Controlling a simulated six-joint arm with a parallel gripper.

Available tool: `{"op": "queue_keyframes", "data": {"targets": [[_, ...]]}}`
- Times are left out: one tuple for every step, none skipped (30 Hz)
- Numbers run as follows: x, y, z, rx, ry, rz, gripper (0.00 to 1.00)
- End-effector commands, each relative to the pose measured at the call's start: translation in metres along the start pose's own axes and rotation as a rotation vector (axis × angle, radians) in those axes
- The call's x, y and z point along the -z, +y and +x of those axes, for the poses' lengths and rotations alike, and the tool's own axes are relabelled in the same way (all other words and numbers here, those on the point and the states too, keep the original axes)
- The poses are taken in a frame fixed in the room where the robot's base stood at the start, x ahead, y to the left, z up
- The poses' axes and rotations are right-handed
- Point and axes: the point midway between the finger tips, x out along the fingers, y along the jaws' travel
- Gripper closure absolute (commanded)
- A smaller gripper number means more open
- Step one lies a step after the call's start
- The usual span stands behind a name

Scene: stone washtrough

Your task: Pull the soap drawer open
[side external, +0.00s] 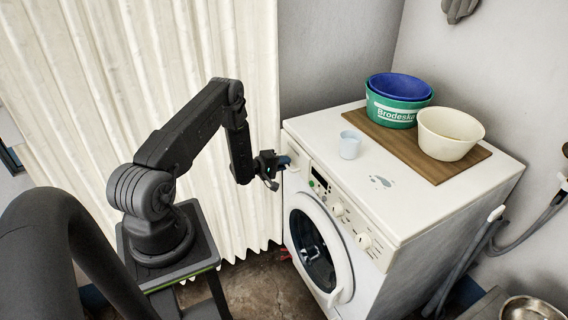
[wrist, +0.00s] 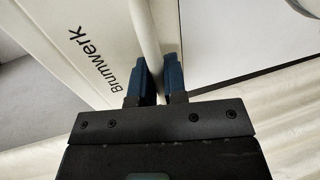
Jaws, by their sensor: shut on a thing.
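The soap drawer (wrist: 105,45) is a white front marked "Brumwerk" in the wrist view. It sits at the upper left of the front of the white washing machine (side external: 400,205), mostly hidden by my gripper in the side view. My gripper (side external: 281,162) is at that corner, level with the control panel. In the wrist view its two blue fingers (wrist: 157,68) are shut on the pale edge of the drawer front, one finger on each side. How far the drawer stands out cannot be told.
A light blue cup (side external: 350,145) stands on the machine top near the gripper. Behind are a wooden board (side external: 395,142), a green tub (side external: 390,113) with a blue one inside and a cream tub (side external: 450,135). A pale curtain (side external: 90,90) hangs behind my arm. The round door (side external: 318,250) is below.

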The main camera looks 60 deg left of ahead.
Motion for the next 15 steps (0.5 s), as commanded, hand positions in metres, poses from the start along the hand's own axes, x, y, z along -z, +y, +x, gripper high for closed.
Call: {"op": "queue_keyframes", "data": {"targets": [[0.0,0.0,-0.0001,0.0,0.0,0.0,1.0],[0.0,0.0,-0.0001,0.0,0.0,0.0,1.0],[0.0,0.0,-0.0001,0.0,0.0,0.0,1.0],[0.0,0.0,-0.0001,0.0,0.0,0.0,1.0],[0.0,0.0,-0.0001,0.0,0.0,0.0,1.0],[0.0,0.0,-0.0002,0.0,0.0,0.0,1.0],[0.0,0.0,-0.0002,0.0,0.0,0.0,1.0],[0.0,0.0,-0.0002,0.0,0.0,0.0,1.0],[0.0,0.0,-0.0002,0.0,0.0,0.0,1.0],[0.0,0.0,-0.0002,0.0,0.0,0.0,1.0],[0.0,0.0,-0.0002,0.0,0.0,0.0,1.0],[0.0001,-0.0001,-0.0006,0.0,0.0,0.0,1.0],[0.0003,-0.0005,-0.0017,0.001,0.001,0.0,1.0],[0.0006,-0.0011,-0.0038,0.001,0.001,-0.001,1.0],[0.0011,-0.0022,-0.0084,0.002,0.002,-0.001,1.0]]}}
